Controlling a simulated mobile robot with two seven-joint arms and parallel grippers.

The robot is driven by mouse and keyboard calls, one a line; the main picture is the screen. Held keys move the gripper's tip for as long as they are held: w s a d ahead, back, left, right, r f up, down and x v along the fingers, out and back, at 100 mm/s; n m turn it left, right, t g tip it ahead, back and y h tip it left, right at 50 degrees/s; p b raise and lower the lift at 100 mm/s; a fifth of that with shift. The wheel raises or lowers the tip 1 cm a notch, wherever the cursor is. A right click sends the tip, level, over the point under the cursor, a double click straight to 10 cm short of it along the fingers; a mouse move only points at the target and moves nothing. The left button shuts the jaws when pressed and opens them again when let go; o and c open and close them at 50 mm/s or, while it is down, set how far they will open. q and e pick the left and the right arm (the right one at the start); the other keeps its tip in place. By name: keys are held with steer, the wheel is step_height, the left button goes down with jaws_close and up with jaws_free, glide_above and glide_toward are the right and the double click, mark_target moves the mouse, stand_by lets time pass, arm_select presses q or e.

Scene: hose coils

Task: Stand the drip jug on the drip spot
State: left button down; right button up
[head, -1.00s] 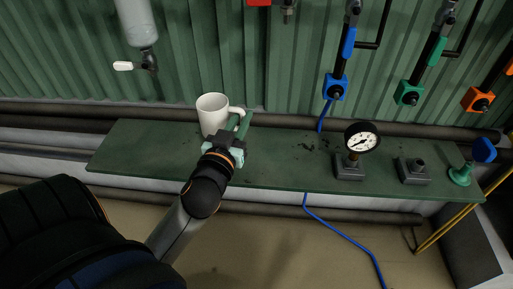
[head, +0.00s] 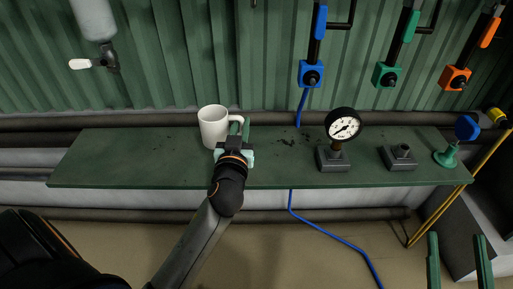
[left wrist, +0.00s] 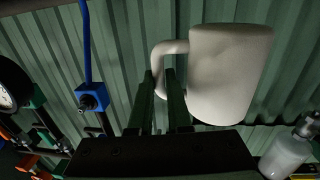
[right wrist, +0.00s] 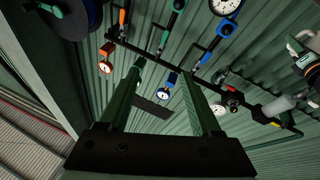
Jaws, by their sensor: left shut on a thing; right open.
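The drip jug (head: 213,128) is a white mug-like jug, upright over the left half of a green shelf (head: 115,160). I cannot tell whether its base touches the shelf. My left gripper (head: 241,131) is shut on the jug's handle, at its right side. In the left wrist view the jug (left wrist: 228,75) stands beside the fingers, with the handle between them (left wrist: 160,78). Dark specks (head: 290,141) mark the shelf right of the jug, perhaps the drip spot. My right gripper (head: 457,240) is open and empty at the lower right.
A pressure gauge (head: 343,125), a grey fitting (head: 401,155) and a blue-handled valve (head: 460,140) stand on the shelf's right half. Coloured valves (head: 311,72) hang on the green wall. A blue hose (head: 335,238) runs below the shelf. The shelf's left end is clear.

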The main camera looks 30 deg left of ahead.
arm_select(q)
steer(key=w+f, duration=0.1)
steer(key=w+d+f+b, duration=0.1)
steer(key=f, duration=0.1)
steer(key=w+d+f+b, duration=0.1)
steer(key=shift+w+f, duration=0.1)
steer(key=shift+f, duration=0.2)
steer(key=shift+w+d+f+b, duration=0.15)
steer(key=shift+f+b, duration=0.35)
steer(key=shift+f, duration=0.4)
steer(key=shift+w+a+f+b, duration=0.1)
steer(key=shift+f+b, duration=0.4)
steer(key=shift+f, duration=0.4)
arm_select(e)
steer(key=s+a+r+n+t+y, duration=0.1)
steer(key=s+r+n+y, duration=0.4)
steer(key=s+r+y, duration=0.1)
steer(key=shift+a+r+n+y, duration=0.15)
steer(key=shift+r+n+y, duration=0.15)
steer(key=shift+r+y, duration=0.5)
steer(key=shift+s, duration=0.1)
arm_select(q)
steer(key=shift+f, duration=0.2)
steer(key=c, duration=0.9)
jaws_free()
arm_select(e)
steer(key=shift+f, duration=0.2)
arm_select(q)
steer(key=shift+o, duration=0.2)
